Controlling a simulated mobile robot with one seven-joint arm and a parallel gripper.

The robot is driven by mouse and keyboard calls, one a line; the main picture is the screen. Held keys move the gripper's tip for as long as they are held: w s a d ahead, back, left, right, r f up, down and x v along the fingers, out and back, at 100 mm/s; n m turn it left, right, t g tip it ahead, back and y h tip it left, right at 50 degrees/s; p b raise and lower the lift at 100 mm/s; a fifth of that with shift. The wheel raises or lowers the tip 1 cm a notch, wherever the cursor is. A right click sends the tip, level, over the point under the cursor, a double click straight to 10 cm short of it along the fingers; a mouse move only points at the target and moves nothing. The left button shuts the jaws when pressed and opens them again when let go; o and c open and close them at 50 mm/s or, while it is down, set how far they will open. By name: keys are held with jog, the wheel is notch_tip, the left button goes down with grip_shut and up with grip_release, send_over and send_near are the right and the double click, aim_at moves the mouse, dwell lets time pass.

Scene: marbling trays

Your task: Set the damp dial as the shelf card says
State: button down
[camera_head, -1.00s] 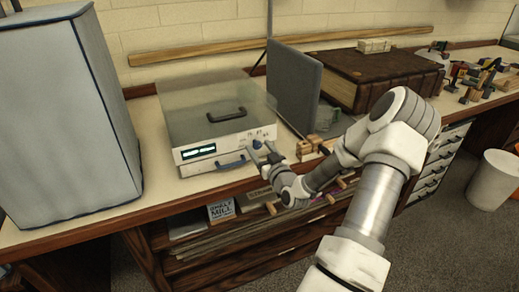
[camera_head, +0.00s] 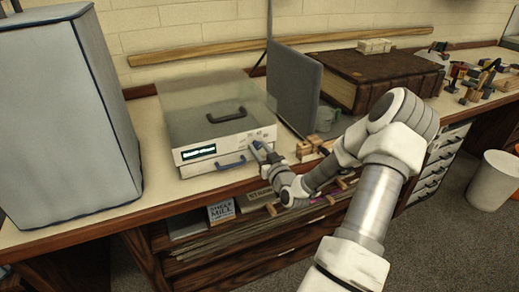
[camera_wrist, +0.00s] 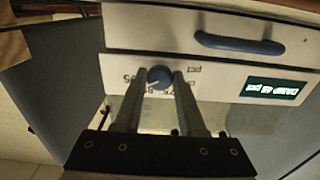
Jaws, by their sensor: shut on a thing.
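The damp dial is a small blue knob (camera_wrist: 160,77) on the white front panel of a grey-lidded box (camera_head: 215,145). In the wrist view, which is upside down, its pointer mark and printed numbers show around it. My gripper (camera_wrist: 161,76) has one finger on each side of the knob and is shut on it; in the head view my gripper (camera_head: 262,150) hides the knob. The lit display (camera_wrist: 276,86) reads DAMP with a number in pct, perhaps 45, too blurred to be sure. I cannot pick out the shelf card's setting.
A blue drawer handle (camera_wrist: 238,43) is beside the dial panel. A grey upright panel (camera_head: 293,90) and small wooden blocks (camera_head: 310,148) stand close to my gripper on the right. A SHEET MILL card or box (camera_head: 221,211) is on the shelf below.

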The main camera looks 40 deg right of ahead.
jog(key=shift+m, duration=0.3)
jog(key=m, duration=0.3)
jog(key=shift+m, duration=0.3)
jog(key=m, duration=0.3)
jog(key=shift+m+p, duration=0.3)
jog(key=shift+m, duration=0.1)
jog(key=m, duration=0.4)
jog(key=shift+p, duration=0.4)
jog(key=shift+m+p, duration=0.3)
jog(key=shift+m, duration=1.6)
jog(key=c, duration=0.5)
grip_release()
